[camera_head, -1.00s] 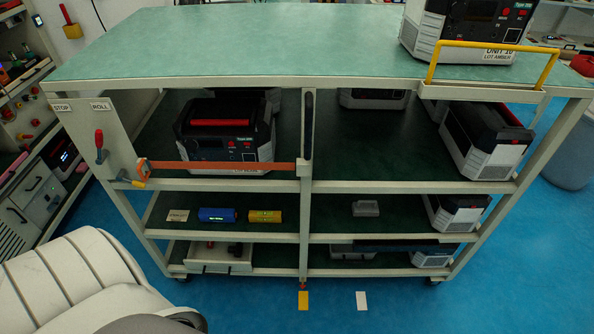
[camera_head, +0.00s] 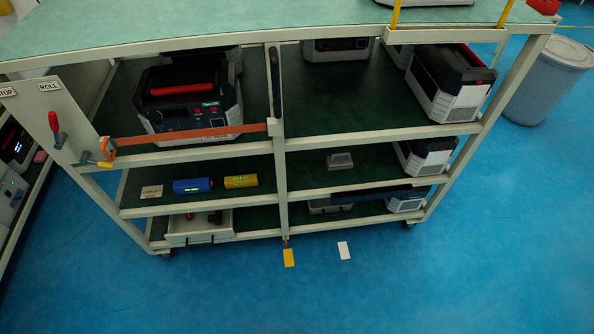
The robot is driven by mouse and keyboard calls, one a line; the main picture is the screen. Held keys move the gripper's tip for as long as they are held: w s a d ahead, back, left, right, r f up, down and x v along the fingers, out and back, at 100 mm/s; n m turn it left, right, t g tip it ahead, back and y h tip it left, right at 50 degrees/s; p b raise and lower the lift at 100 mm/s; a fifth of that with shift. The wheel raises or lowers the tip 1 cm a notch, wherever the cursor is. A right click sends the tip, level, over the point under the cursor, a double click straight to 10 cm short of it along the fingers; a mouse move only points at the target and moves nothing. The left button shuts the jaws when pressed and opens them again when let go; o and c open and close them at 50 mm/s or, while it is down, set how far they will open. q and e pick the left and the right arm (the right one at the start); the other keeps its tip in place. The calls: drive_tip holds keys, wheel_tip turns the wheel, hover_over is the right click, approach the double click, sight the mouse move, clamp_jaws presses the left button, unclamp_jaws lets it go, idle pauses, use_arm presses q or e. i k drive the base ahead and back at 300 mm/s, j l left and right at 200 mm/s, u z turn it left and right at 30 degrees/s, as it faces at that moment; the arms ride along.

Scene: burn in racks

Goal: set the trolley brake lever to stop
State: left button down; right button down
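The trolley (camera_head: 150,156) is a cream frame with a green top and dark green shelves, seen from its front. A brake lever with a red handle (camera_head: 54,121) is on the cream panel at its left end. The handle points up, leaning slightly left, and its top is just below the ROLL label (camera_head: 48,86). The STOP label (camera_head: 7,92) is further left, partly cut by the picture's edge. Neither of my grippers is in view.
An orange bar (camera_head: 190,133) with a latch (camera_head: 107,150) crosses the upper left bay. Power units (camera_head: 190,105), a blue cylinder (camera_head: 193,186) and a yellow one (camera_head: 241,181) are on the shelves. A grey bin (camera_head: 545,85) stands at right.

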sight(61, 140)
drive_tip(key=u, duration=1.55)
